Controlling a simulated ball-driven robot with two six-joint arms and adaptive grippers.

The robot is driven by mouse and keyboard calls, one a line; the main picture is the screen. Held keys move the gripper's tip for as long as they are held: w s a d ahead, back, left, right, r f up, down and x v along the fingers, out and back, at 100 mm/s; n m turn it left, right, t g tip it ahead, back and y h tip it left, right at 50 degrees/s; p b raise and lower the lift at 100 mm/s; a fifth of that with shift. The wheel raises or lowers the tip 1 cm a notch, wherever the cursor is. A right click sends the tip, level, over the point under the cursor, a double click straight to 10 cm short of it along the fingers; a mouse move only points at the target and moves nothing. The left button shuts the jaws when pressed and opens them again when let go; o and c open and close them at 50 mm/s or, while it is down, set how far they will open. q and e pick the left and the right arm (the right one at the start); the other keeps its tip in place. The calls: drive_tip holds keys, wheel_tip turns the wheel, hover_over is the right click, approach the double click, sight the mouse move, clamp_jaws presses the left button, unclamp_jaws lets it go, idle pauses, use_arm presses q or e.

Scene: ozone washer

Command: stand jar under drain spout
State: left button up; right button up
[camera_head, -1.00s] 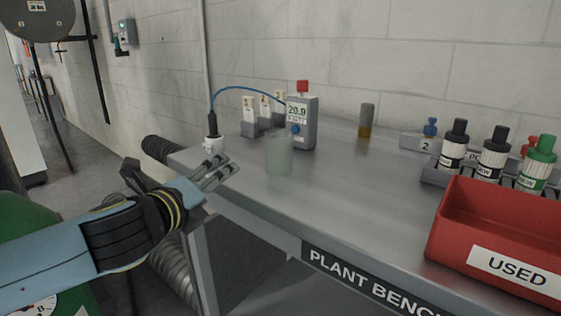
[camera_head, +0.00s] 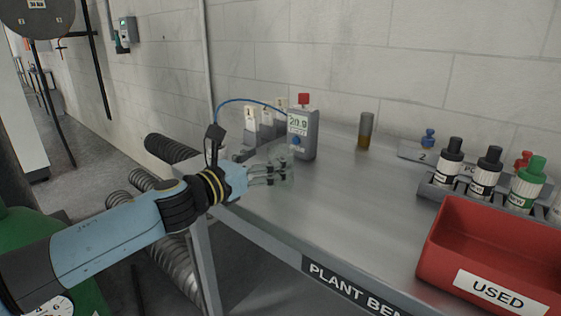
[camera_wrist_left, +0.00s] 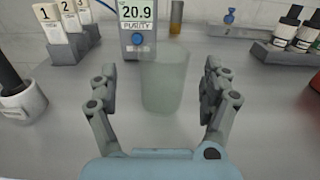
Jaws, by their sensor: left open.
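The jar (camera_wrist_left: 166,85) is a translucent pale green glass cylinder standing upright on the bench. In the left wrist view it stands between the fingers of my left gripper (camera_wrist_left: 160,100), with a gap on both sides. In the head view my left gripper (camera_head: 270,176) reaches in from the left over the bench corner, its fingers at the jar (camera_head: 284,168). The left gripper is open. No drain spout can be made out in these frames. My right gripper is not in view.
A purity meter (camera_head: 303,135) reading 20.9 stands just behind the jar. Numbered holders (camera_head: 262,124) are to its left. A red USED tray (camera_head: 490,255) and dark bottles (camera_head: 484,172) are at right. The middle of the plant bench (camera_head: 340,205) is clear.

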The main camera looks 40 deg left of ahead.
use_arm(q)
drive_tip(key=w, duration=0.2)
drive_tip(key=w+p, duration=0.1)
drive_tip(key=w, duration=0.1)
drive_tip(key=shift+d+r, duration=0.15)
drive_tip(key=shift+d, duration=0.25)
drive_tip(key=shift+w, duration=0.3)
drive_tip(key=c, duration=1.2)
drive_tip(key=shift+c, duration=0.8)
drive_tip(key=shift+p, duration=0.35)
